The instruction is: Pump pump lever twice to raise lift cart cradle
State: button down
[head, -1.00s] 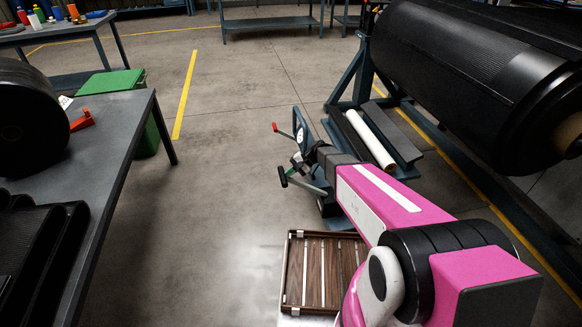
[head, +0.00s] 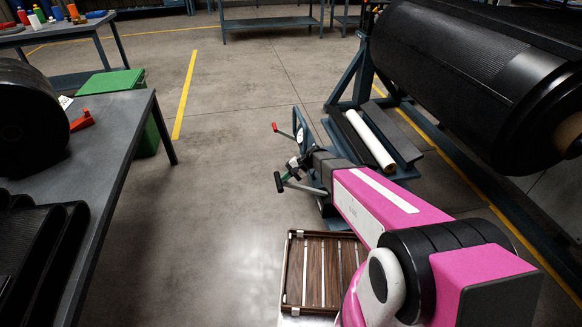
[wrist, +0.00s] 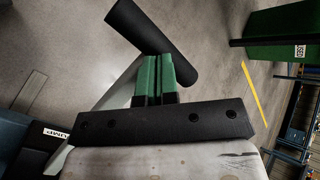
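The pump lever (head: 279,183) has a dark round grip on a pale rod that runs back to the blue lift cart (head: 328,208). The grip lies across the fingertips in the wrist view (wrist: 150,40), with the rod passing left of the fingers. My gripper (head: 287,174) is at the grip end of the lever. Its green fingers (wrist: 155,77) are close together with only a narrow dark line between them, and they seem to touch the grip without visibly wrapping it.
A small red-tipped handle (head: 275,127) sticks out behind the lever. A large black belt roll (head: 480,75) on a blue stand is at right. A grey table (head: 125,125) is at left, with a green bin (head: 112,82) behind it. Floor between is clear.

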jog(key=shift+a+f, duration=0.1)
jog(key=shift+f, duration=0.05)
jog(key=shift+s+a+f, duration=0.1)
jog(key=shift+a+f, duration=0.05)
jog(key=shift+f, duration=0.1)
jog(key=shift+r, duration=0.1)
jog(key=shift+d+r, duration=0.2)
jog(key=shift+r, duration=0.05)
jog(key=shift+d+r, duration=0.1)
dwell(0.3)
jog(key=shift+w+d+r, duration=0.2)
jog(key=shift+d+r, duration=0.25)
jog(key=shift+r, duration=0.15)
jog(key=shift+w+d+r, duration=0.15)
jog(key=shift+d+r, duration=0.25)
jog(key=shift+r, duration=0.15)
jog(key=shift+d+r, duration=0.1)
